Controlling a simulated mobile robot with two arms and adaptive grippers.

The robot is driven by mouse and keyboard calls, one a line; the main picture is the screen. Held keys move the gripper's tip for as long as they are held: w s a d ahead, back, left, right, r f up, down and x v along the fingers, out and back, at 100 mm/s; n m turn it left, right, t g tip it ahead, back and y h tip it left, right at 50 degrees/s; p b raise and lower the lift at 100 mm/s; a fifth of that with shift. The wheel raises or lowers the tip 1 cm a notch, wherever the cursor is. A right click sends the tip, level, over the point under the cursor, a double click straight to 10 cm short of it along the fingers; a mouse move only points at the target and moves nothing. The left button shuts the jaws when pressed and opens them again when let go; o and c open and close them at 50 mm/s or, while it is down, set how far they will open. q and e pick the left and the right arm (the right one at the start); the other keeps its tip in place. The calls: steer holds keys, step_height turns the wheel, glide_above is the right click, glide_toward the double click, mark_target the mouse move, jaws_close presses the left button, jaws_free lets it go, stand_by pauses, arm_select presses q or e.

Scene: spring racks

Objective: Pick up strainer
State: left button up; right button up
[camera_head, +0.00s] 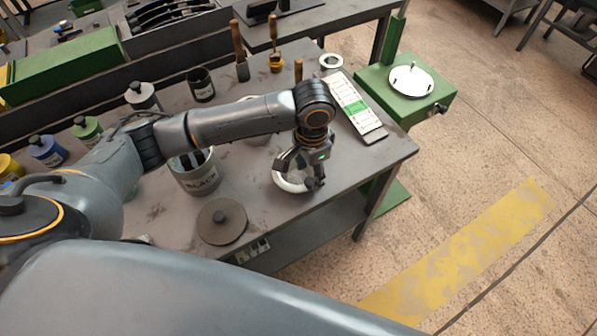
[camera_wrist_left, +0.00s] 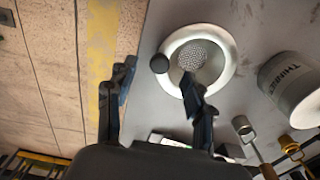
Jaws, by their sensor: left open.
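The strainer (camera_wrist_left: 225,77) is a round, pale metal bowl with a wide rim and a perforated centre. It sits on the grey table (camera_head: 165,215) near its front right edge. A dark round knob (camera_wrist_left: 159,63) shows at its rim. In the head view the strainer (camera_head: 288,183) is partly hidden under my left gripper (camera_head: 301,172). In the left wrist view my left gripper (camera_wrist_left: 155,85) is open, with one finger over the strainer and the other outside its rim, over the table edge or floor. My right gripper is not in view.
A grey pot marked BLACK (camera_head: 197,178) and a round lid (camera_head: 222,222) stand left of the strainer. A can marked THINNER shows in the wrist view (camera_wrist_left: 292,85). A pale chart with a green band (camera_head: 355,105) lies behind right. Brushes and small paint bottles stand farther back.

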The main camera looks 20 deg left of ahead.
mark_target(310, 181)
arm_select(q)
step_height(310, 181, down, 2)
steer(key=shift+w+f+p, duration=0.1)
steer(key=shift+f+p, duration=0.15)
steer(key=shift+p, duration=0.15)
steer(key=shift+w+f, duration=0.1)
steer(key=shift+f, duration=0.7)
steer(key=shift+d, duration=0.1)
steer(key=c, duration=0.9)
steer(key=shift+c, duration=0.9)
steer(key=shift+r, duration=0.1)
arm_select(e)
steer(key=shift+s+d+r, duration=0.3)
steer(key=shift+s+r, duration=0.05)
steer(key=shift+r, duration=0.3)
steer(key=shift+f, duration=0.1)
